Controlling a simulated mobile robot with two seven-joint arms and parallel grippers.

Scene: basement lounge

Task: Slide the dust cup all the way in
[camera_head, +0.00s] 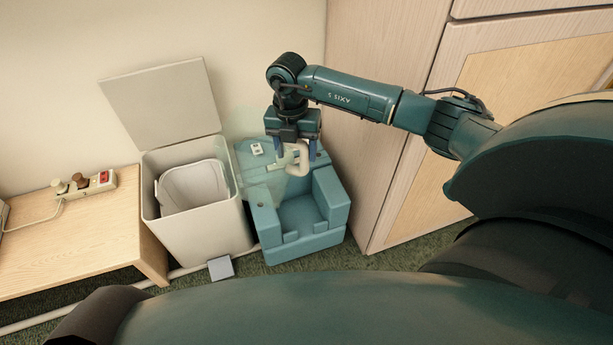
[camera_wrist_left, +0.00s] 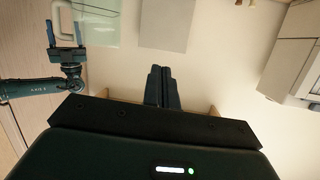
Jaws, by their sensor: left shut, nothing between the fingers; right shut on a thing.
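The dust cup (camera_head: 230,160) is a pale, see-through greenish box with a cream loop handle (camera_head: 301,158). My right gripper (camera_head: 294,153) points down and is shut on that handle. The cup appears in front of and above the teal vacuum base (camera_head: 333,200), whose front bay looks empty; the exact gap between cup and base is hard to tell. In the left wrist view the cup (camera_wrist_left: 95,28) shows at the top left, with my right gripper (camera_wrist_left: 66,30) on its handle. My left gripper (camera_wrist_left: 162,74) is shut and empty, apart from the cup.
A white bin (camera_head: 205,236) with its lid up stands left of the base. A low wooden table (camera_head: 75,240) with a power strip (camera_head: 88,185) is further left. A wooden cabinet (camera_head: 385,120) stands close on the right. Green carpet (camera_head: 290,258) shows in front.

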